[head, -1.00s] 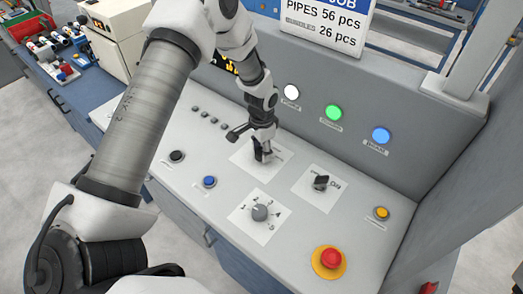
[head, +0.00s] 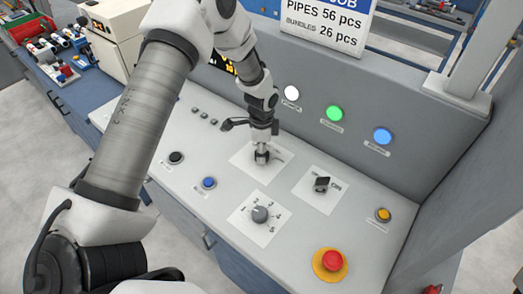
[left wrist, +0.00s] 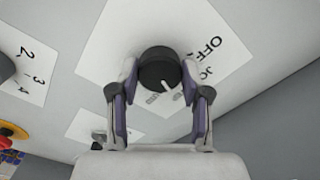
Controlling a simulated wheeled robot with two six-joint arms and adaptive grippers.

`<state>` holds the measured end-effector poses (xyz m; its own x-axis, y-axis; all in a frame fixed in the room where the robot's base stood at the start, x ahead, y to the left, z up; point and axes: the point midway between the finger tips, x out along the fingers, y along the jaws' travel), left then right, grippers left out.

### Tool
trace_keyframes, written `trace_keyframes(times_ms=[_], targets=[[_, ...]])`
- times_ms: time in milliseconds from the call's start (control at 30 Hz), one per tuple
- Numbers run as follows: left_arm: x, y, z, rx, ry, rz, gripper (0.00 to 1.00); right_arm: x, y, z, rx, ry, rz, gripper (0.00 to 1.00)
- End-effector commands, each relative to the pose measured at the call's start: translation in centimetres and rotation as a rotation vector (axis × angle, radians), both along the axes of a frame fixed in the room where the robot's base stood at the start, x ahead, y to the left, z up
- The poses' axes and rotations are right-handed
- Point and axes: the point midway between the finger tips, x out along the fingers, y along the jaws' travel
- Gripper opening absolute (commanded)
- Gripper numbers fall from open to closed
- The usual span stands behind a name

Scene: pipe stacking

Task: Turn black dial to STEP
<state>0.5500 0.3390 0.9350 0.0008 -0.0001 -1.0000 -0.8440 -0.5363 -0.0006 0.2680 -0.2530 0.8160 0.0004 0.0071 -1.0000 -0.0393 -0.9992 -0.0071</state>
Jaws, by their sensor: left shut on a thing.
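The black dial (left wrist: 158,66) is round with a white pointer line and sits on a white label plate (left wrist: 118,45). OFF is readable beside it in the left wrist view, with another label partly hidden. The pointer line aims down and slightly right in that view; I cannot tell which label it meets. My left gripper (left wrist: 159,78) has a finger on each side of the dial and is shut on it. In the head view my left gripper (head: 262,155) points down at the plate (head: 243,157) and mostly hides the dial. My right gripper is not in view.
A grey numbered knob (head: 260,214), a black switch (head: 322,184), a red emergency button (head: 330,261), a yellow button (head: 383,215) and a blue button (head: 208,183) stand around on the panel. White, green and blue lamps line the upright panel behind.

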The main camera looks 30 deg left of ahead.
Motion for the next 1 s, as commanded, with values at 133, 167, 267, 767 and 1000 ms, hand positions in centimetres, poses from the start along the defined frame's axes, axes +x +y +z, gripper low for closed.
trace_keyframes(times_ms=[133, 167, 267, 767, 1000], targets=[[0.0, 0.0, -0.1, 0.0, 0.001, -0.001, 0.12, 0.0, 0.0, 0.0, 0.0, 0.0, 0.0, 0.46], [0.0, 0.0, -0.1, 0.0, 0.001, -0.001, 0.12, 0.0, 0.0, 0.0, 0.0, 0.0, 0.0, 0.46], [0.0, 0.0, -0.1, 0.0, 0.001, 0.0, 0.12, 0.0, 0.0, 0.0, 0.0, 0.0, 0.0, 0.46], [0.0, 0.0, 0.5, 0.0, 0.0, 0.0, 0.72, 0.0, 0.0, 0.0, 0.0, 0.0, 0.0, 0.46], [0.2, 0.0, 5.4, 0.0, -0.004, 0.0, 0.72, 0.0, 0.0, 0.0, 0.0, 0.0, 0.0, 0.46]])
